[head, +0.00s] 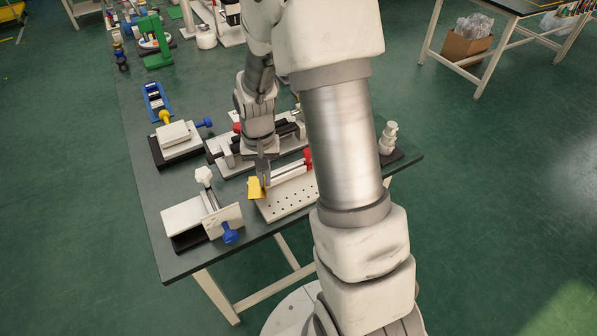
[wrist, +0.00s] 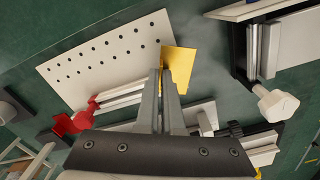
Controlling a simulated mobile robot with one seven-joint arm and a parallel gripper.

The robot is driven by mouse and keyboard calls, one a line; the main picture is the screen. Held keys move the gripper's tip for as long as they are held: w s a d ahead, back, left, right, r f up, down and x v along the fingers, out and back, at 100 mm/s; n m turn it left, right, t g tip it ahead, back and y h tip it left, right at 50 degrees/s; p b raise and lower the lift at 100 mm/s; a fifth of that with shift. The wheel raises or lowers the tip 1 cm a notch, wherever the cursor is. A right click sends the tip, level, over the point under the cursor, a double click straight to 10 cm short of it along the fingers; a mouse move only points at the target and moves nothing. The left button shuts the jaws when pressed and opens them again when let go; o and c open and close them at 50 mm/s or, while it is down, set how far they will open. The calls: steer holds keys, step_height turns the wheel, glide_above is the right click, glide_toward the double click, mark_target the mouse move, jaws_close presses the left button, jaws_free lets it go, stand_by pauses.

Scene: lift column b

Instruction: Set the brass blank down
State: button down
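The brass blank (head: 256,187) is a small yellow plate at the left end of the perforated white plate (head: 290,200) in the head view. In the wrist view the blank (wrist: 181,66) stands out to the right of my fingertips, beside the perforated plate's edge (wrist: 95,62). My gripper (head: 263,181) points down over the bench. In the wrist view the gripper (wrist: 165,72) has its fingers close together, with the blank's edge between their tips. I cannot tell whether the blank touches the plate or the bench.
A vise with a blue knob (head: 229,233) stands to the left of the blank. A red-handled clamp (head: 307,158) lies behind the perforated plate. Another white fixture (head: 180,140) stands further back left. A narrow dark strip of bench is bare between vise and plate.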

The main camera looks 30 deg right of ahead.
mark_target(301, 199)
steer(key=s+d+m, duration=0.1)
steer(key=d+m, duration=0.1)
steer(key=m, duration=0.2)
steer(key=s+d+m+p, duration=0.1)
steer(key=s+d+m, duration=0.1)
steer(key=m, duration=0.2)
steer(key=s+d+r+m, duration=0.1)
steer(key=d+m, duration=0.2)
steer(key=shift+s+r+m+p, duration=0.1)
steer(key=shift+s+m+p, duration=0.05)
steer(key=shift+m+p, duration=0.2)
steer(key=shift+s+d+m, duration=0.2)
steer(key=shift+s+m, duration=0.05)
steer(key=shift+m, duration=0.4)
steer(key=shift+f+b, duration=1.45)
steer(key=shift+f, duration=0.5)
steer(key=shift+f+b, duration=0.5)
steer(key=shift+f, duration=0.1)
steer(key=c, duration=1)
jaws_free()
step_height(301, 199, up, 18)
steer(key=p, duration=0.3)
steer(key=shift+f+p, duration=0.25)
steer(key=shift+p, duration=0.05)
